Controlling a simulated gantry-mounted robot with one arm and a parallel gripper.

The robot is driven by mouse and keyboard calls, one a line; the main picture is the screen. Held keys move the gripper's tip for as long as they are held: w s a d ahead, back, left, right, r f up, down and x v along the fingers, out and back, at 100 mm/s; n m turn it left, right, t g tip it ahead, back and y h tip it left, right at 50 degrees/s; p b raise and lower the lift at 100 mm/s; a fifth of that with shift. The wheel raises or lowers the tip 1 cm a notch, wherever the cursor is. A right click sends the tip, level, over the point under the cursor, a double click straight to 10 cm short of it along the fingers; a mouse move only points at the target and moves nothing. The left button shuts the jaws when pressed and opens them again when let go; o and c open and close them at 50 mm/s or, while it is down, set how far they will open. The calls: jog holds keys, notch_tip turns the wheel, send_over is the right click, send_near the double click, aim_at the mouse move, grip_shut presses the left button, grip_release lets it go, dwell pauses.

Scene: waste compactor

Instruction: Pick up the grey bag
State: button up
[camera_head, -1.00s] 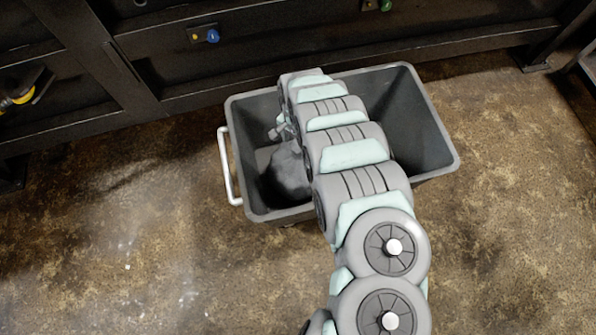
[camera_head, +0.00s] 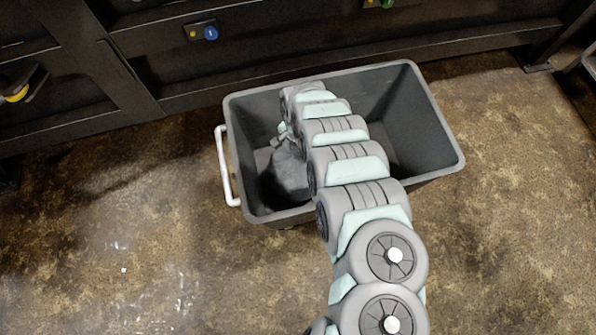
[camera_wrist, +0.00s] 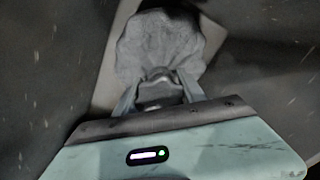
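The grey bag (camera_head: 289,172) lies in the left part of the grey bin, with a crumpled, rounded body. My arm reaches over the bin and covers part of the bag's right side in the head view. In the wrist view the bag (camera_wrist: 160,42) is straight ahead of my gripper (camera_wrist: 158,84). The two fingers stand apart, one on each side of the bag's gathered neck. I see no clear closing of the fingers on it. In the head view the fingertips are mostly hidden by the arm.
The grey bin (camera_head: 420,125) has high walls close around my gripper, and its right part looks empty. A white handle (camera_head: 227,165) is on its left side. The dark compactor frame (camera_head: 130,75) stands behind the bin. The floor in front is clear.

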grip_shut()
jog(key=shift+r, duration=0.15)
dwell(0.6)
